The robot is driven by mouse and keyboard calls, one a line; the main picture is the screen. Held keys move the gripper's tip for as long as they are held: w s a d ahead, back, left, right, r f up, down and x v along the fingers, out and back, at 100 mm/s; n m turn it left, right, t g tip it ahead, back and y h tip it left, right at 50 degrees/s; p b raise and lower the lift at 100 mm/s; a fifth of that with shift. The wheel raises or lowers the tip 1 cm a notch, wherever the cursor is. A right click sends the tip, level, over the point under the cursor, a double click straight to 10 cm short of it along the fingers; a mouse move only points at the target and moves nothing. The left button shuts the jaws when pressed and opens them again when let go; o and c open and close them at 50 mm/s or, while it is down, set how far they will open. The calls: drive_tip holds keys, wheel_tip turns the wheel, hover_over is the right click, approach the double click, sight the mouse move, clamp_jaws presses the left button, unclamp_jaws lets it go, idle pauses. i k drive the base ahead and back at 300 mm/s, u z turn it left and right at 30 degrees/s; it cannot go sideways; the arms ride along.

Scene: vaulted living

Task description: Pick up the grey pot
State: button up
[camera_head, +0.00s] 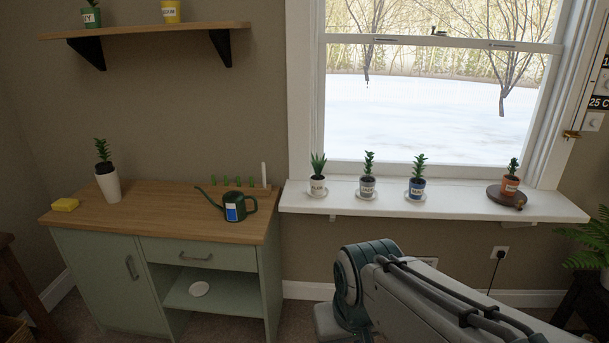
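The grey pot (367,188) stands upright on a light saucer on the white windowsill (450,203), with a small green plant in it and a label on its front. A white pot (317,187) stands to its left and a blue pot (416,190) to its right, both with plants. An orange pot (509,186) stands farther right on a dark round board. Part of my arm shows at the lower right, below the sill; my gripper is not in view.
A green cabinet (105,277) with a wooden top stands left of the window. It carries a watering can (235,208), a tall white pot (108,187) and a yellow sponge (65,205). A shelf (150,31) hangs above. The sill is bare between the blue and orange pots.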

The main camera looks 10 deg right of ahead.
sight(367, 183)
drive_tip(key=i, duration=1.6)
drive_tip(key=z, duration=0.85)
drive_tip(key=i, duration=0.6)
drive_tip(key=z, duration=0.35)
